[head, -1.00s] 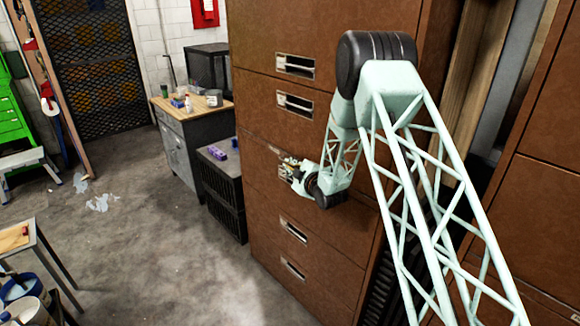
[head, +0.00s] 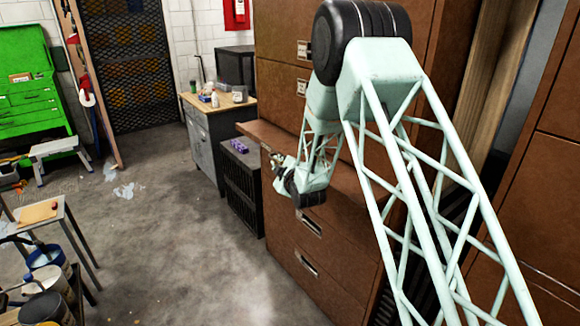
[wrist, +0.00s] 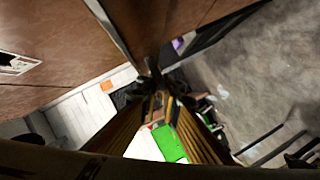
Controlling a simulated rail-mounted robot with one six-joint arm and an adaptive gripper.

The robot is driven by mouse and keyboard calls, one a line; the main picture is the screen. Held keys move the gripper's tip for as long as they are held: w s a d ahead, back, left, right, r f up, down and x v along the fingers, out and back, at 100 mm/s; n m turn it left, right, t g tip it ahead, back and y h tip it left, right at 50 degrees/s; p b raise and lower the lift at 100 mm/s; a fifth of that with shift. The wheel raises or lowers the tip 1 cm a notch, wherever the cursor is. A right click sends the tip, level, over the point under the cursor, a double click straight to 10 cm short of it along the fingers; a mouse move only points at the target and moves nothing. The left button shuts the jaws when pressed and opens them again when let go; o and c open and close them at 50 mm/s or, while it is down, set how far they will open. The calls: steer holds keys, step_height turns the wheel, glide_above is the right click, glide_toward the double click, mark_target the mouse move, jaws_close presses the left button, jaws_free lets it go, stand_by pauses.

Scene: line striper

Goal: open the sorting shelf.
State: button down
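The tall brown sorting shelf (head: 335,245) has several stacked drawers with recessed metal handles. One middle drawer (head: 345,178) stands pulled out from the front, its top edge jutting to the left. My gripper (head: 278,170) is at the front of that drawer, at handle height. In the wrist view, my gripper (wrist: 160,85) shows as long fingers narrowing toward dark tips, with brown drawer panels (wrist: 60,45) at the upper left. The handle at the fingertips is hidden, and I cannot tell whether the fingers are closed on it.
A black crate (head: 243,190) with a purple item on top and a grey workbench (head: 212,145) stand left of the shelf. A green tool chest (head: 35,100), a stool (head: 60,150) and a small table (head: 45,215) with buckets are farther left. The floor between is mostly clear.

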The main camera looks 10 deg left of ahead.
steer(key=s+a+b, duration=0.4)
steer(key=s+a, duration=0.4)
steer(key=shift+s, duration=0.35)
steer(key=shift+a, duration=0.1)
steer(key=c, duration=3.1)
jaws_free()
steer(key=shift+c, duration=0.2)
steer(key=v, duration=1.2)
steer(key=shift+w+r, duration=0.1)
